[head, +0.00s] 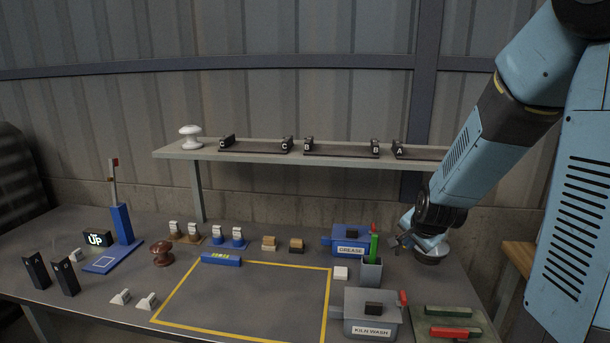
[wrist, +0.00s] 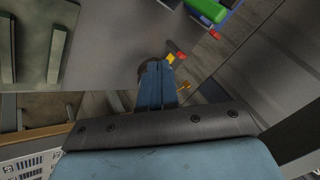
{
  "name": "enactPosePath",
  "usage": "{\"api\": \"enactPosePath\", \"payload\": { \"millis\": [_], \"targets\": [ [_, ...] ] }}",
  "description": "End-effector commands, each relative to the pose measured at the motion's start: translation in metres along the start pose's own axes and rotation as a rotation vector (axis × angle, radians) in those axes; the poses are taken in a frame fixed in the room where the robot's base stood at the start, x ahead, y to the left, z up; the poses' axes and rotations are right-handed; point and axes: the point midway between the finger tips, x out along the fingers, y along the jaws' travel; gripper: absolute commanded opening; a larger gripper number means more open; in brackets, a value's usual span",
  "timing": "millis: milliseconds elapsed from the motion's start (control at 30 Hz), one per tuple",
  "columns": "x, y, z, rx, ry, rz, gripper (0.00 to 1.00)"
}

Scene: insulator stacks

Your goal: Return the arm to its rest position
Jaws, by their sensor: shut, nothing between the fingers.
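My blue arm (head: 485,130) reaches down from the upper right in the head view. My gripper (head: 398,241) is at its lower end, over the right part of the table, just right of the blue GREASE box (head: 348,242) and near the green-handled item in a grey cup (head: 371,270). In the wrist view my gripper (wrist: 155,68) shows as narrow fingers close together, with nothing held. The fingers look small and partly blurred in the head view.
The grey KILN WASH box (head: 371,315) and a tray with red and green bars (head: 480,322) stand at front right. A shelf (head: 260,153) with lettered holders runs behind. A yellow-outlined area (head: 250,300) on the table is mostly clear.

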Motion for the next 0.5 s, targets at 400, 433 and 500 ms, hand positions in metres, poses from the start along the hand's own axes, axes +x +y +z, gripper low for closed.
{"api": "enactPosePath", "payload": {
  "millis": [400, 433, 500],
  "targets": [
    [-0.107, -0.008, 0.024, -0.395, -0.023, 0.071, 0.0],
    [-0.116, -0.007, 0.026, -0.419, -0.025, 0.074, 0.0],
    [-0.134, -0.005, 0.031, -0.478, -0.034, 0.08, 0.0]
  ]
}}
